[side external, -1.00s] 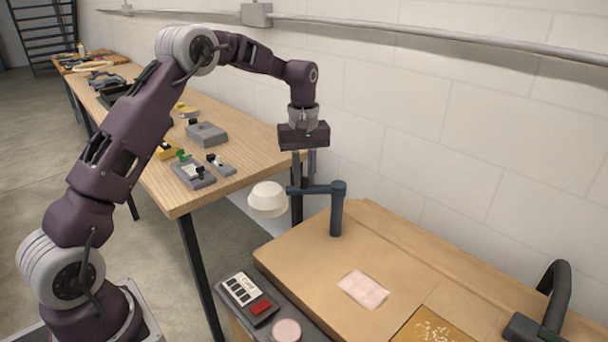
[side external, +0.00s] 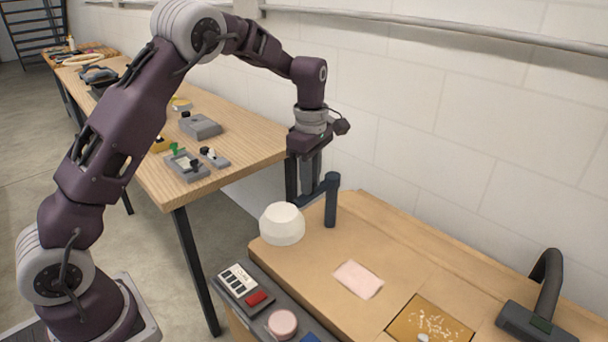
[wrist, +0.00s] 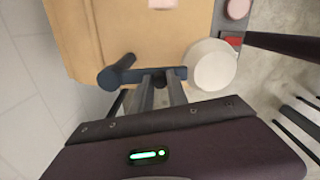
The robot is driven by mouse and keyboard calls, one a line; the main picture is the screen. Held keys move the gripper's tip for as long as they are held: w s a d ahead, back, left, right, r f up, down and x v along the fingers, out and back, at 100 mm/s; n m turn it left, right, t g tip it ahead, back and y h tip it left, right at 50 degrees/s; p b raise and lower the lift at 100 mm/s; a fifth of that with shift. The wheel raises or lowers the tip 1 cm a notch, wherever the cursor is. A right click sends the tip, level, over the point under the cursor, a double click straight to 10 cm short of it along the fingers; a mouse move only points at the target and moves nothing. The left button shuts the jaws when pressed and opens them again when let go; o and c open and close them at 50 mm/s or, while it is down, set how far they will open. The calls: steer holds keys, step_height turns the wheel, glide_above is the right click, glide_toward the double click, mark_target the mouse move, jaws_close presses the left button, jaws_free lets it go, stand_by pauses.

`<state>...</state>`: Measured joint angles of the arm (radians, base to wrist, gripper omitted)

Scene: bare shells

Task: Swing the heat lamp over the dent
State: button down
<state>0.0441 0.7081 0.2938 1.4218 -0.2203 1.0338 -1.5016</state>
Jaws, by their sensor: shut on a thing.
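The heat lamp has a cream-white shade (side external: 282,224), a dark blue arm and an upright dark blue post (side external: 331,205) at the board's back left corner. My gripper (side external: 305,192) points down and is shut on the lamp's arm, between shade and post. The wrist view shows the fingers (wrist: 157,92) at the arm, with the shade (wrist: 211,65) to the right and the post (wrist: 112,76) to the left. The shade hangs over the board's left edge. A pale pink patch (side external: 358,280) lies flat on the tan board (side external: 320,265), apart from the shade. I cannot make out a dent.
A grey panel with a red button (side external: 256,298) and a pink round pad (side external: 282,324) lie in front. A tray of pale bits (side external: 432,326) and a dark curved-handle tool (side external: 540,310) are at right. A wooden bench (side external: 235,160) with small parts stands behind left.

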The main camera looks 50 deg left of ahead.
steer(key=w+d+n, duration=0.4)
steer(key=d+n, duration=0.3)
steer(key=n, duration=0.4)
steer(key=shift+w+n, duration=0.3)
steer(key=shift+w, duration=0.05)
stand_by(0.4)
steer(key=c, duration=1.3)
jaws_free()
steer(key=shift+r, duration=0.1)
step_height(320, 180, up, 7)
